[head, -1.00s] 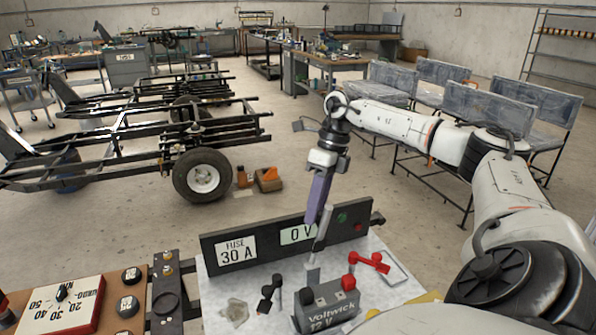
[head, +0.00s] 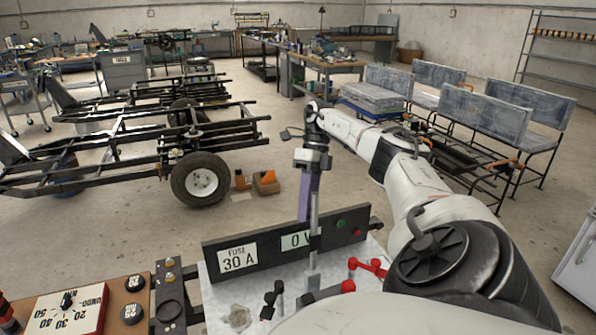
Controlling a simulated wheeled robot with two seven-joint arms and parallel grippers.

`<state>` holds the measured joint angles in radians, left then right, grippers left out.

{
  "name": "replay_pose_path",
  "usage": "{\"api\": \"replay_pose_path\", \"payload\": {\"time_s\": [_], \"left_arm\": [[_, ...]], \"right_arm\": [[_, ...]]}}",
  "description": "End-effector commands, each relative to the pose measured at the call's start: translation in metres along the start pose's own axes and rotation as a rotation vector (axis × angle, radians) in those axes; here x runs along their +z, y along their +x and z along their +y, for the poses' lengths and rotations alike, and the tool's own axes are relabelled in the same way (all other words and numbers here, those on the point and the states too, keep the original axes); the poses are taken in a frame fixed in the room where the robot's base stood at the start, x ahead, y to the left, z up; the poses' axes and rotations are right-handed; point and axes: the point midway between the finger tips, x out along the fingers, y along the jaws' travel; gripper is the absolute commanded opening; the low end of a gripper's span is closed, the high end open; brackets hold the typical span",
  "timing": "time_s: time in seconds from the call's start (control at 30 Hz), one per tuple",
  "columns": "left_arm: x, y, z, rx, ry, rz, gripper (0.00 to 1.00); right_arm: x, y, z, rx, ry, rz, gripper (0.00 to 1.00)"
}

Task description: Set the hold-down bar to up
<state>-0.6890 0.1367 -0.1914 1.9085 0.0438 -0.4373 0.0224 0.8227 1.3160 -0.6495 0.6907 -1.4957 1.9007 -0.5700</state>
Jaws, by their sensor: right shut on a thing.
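The hold-down bar (head: 314,235) is a slim light-grey bar on the pale tray, behind the battery (head: 328,291). It stands nearly upright in front of the dark panel with the "30 A" and "0 V" labels. My right gripper (head: 309,205), with purple fingers, points down and is shut on the bar's upper part. The fingers partly hide the bar. My right arm covers most of the battery, leaving its top edge and a red terminal (head: 347,286) showing. My left gripper is out of view.
A red clamp (head: 369,267) and a black clamp (head: 272,299) lie by the battery. The dark panel (head: 270,250) stands along the tray's back edge. A red-framed dial box (head: 65,312) is at the lower left. Trailer frames and padded benches stand beyond, with open floor between.

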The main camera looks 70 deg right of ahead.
Motion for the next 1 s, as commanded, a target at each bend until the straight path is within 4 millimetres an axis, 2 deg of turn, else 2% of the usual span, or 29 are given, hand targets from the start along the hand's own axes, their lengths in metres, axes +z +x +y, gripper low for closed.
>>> {"api": "replay_pose_path", "payload": {"time_s": [0.03,0.2,0.73,0.77,0.8,0.87,1.0], "left_arm": [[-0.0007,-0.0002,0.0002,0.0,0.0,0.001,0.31],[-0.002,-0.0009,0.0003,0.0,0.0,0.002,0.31],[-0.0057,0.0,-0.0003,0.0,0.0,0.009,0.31],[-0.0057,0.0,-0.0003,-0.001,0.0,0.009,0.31],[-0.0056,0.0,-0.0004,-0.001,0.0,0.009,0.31],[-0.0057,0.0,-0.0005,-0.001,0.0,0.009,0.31],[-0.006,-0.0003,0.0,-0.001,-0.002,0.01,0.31]], "right_arm": [[-0.0062,0.0056,-0.0062,-0.001,0.019,0.028,0.0],[-0.0099,0.0045,-0.0113,0.01,0.031,0.034,0.0],[-0.0119,0.0043,-0.0148,0.012,0.038,0.038,0.0],[-0.0118,0.0043,-0.0149,0.011,0.038,0.038,0.26],[-0.012,0.0043,-0.015,0.011,0.039,0.038,0.33],[-0.0118,0.0038,-0.0149,0.011,0.038,0.036,0.42],[-0.0107,0.002,-0.0138,0.012,0.035,0.031,0.42]]}}
